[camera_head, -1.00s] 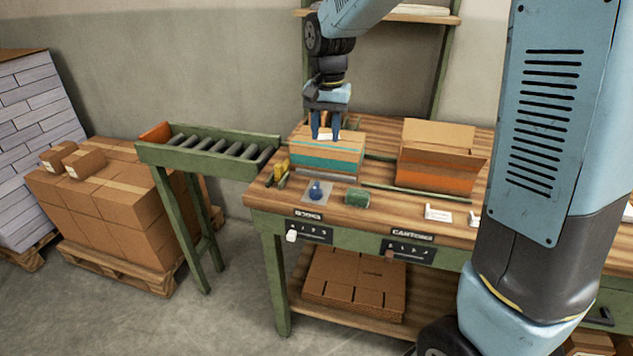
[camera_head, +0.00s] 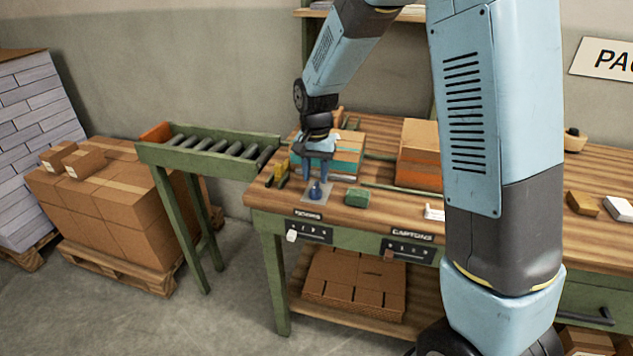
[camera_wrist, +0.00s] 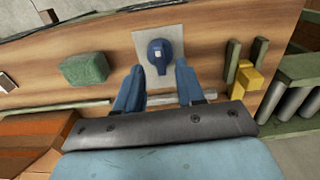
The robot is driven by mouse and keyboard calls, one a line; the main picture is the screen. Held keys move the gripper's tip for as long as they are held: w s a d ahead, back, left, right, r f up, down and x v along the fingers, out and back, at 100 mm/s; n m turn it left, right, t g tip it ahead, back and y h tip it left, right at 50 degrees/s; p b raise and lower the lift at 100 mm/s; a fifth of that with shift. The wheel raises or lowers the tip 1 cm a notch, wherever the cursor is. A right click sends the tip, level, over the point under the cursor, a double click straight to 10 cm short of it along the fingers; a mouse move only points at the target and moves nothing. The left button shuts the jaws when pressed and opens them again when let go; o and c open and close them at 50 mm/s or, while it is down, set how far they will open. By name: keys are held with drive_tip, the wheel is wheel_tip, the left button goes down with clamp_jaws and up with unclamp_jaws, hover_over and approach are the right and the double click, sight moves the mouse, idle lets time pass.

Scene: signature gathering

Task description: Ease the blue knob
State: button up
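The blue knob (camera_head: 316,191) sits on a pale square plate (camera_head: 322,199) near the front left of the wooden bench. In the wrist view the knob (camera_wrist: 158,54) is a rounded blue piece on its plate (camera_wrist: 176,36). My gripper (camera_head: 317,172) is just behind and above the knob. In the wrist view my gripper (camera_wrist: 157,72) is open, its two blue fingers pointing toward the knob with a gap between them. The knob lies at the far end of that gap, and nothing is held. I cannot tell whether a finger touches it.
A green block (camera_head: 356,197) lies right of the knob. Yellow and dark green pieces (camera_head: 280,172) lie to its left. A teal-banded carton (camera_head: 349,155) stands behind, an orange-banded carton (camera_head: 418,170) to the right. A roller conveyor (camera_head: 215,148) adjoins the bench's left end.

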sight(316, 185)
drive_tip(key=shift+f, duration=1.55)
drive_tip(key=shift+c, duration=0.4)
clamp_jaws()
drive_tip(key=shift+d, duration=0.2)
drive_tip(key=shift+a, duration=0.1)
